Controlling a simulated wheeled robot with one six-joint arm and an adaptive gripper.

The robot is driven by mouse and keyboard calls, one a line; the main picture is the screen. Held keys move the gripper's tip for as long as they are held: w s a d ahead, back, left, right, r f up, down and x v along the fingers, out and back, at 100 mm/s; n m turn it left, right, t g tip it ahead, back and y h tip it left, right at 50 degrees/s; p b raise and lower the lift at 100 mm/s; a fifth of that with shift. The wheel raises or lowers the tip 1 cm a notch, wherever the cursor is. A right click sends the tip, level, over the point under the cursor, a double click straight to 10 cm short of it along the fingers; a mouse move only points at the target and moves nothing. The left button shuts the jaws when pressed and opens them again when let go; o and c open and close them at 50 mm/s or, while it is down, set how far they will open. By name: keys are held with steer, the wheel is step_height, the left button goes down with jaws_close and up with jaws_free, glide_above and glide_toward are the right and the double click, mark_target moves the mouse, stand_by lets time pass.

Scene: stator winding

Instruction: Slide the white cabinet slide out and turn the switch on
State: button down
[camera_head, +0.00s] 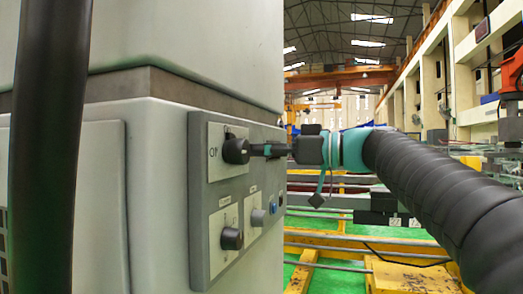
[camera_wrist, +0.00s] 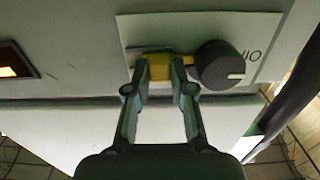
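The white cabinet (camera_head: 155,190) fills the left of the head view. A round black switch knob (camera_head: 236,151) sits on its upper white plate with an "ON" label to the left. In the wrist view, which is turned over, the knob (camera_wrist: 220,65) has a white mark pointing right in the picture. My gripper (camera_wrist: 163,68) is just left of the knob there. A yellow piece (camera_wrist: 160,68) fills the gap between its fingertips and runs on behind them towards the knob. I cannot tell whether the fingers press on it. No slide drawn out of the cabinet is visible.
An orange lit square (camera_wrist: 15,65) shows in the wrist view. Yellow rails (camera_head: 370,252) stand on a green floor behind my arm.

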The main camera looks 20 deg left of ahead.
steer(key=shift+w+d, duration=0.1)
steer(key=shift+w, duration=0.9)
steer(key=shift+r, duration=0.1)
steer(key=c, duration=1.3)
jaws_free()
steer(key=shift+w, duration=0.1)
steer(key=shift+d, duration=0.1)
steer(key=d, duration=0.8)
steer(key=s+d, duration=0.1)
steer(key=d, duration=0.2)
steer(key=shift+d, duration=0.4)
